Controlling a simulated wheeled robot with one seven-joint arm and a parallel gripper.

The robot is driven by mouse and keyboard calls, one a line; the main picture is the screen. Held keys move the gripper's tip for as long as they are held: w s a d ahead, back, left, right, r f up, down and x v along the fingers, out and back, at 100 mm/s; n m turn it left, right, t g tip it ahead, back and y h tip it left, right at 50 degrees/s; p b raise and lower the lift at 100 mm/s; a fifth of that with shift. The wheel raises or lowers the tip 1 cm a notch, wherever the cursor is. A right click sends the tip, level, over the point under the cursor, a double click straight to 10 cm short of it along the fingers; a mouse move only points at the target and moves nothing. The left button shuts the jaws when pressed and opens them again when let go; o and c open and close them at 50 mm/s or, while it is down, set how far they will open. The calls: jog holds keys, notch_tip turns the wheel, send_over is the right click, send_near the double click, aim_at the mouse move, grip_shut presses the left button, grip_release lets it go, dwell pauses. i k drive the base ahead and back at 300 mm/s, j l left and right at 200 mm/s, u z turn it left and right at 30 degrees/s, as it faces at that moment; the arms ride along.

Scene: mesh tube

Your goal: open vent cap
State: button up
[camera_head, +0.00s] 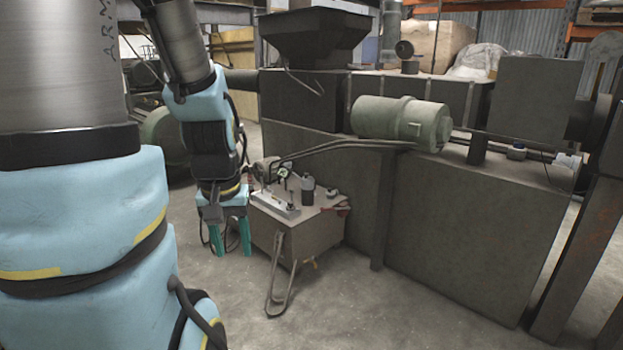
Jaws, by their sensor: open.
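A small grey hydraulic tank (318,238) stands on the floor near the middle. On its top are a dark upright cylinder with a pale top (307,190) and a small low knob (332,193) near the right corner. Either could be the vent cap; I cannot tell which at this size. My gripper (231,238) hangs just left of the tank, with its teal fingers pointing down. The fingers are apart with nothing between them. They are lower than the tank's top and not over either fitting.
A pale block (276,203) and a gauge (283,173) sit on the tank's top. Hoses (335,146) run from there toward the green motor (400,121). A large grey machine (450,230) stands behind. A bent handle (280,280) is in front. The front floor is clear.

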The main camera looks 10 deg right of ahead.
aim_at(404, 49)
jog(key=i+l+z, duration=0.2)
jog(key=i+z, duration=1.05)
jog(key=z, duration=0.15)
jog(key=i+l, duration=0.15)
jog(key=i, duration=0.5)
jog(key=i+l+u, duration=0.1)
jog(key=u, duration=0.25)
jog(key=i+l+u, duration=0.15)
jog(key=u, duration=0.25)
jog(key=i+l+u, duration=0.2)
jog(key=u, duration=0.15)
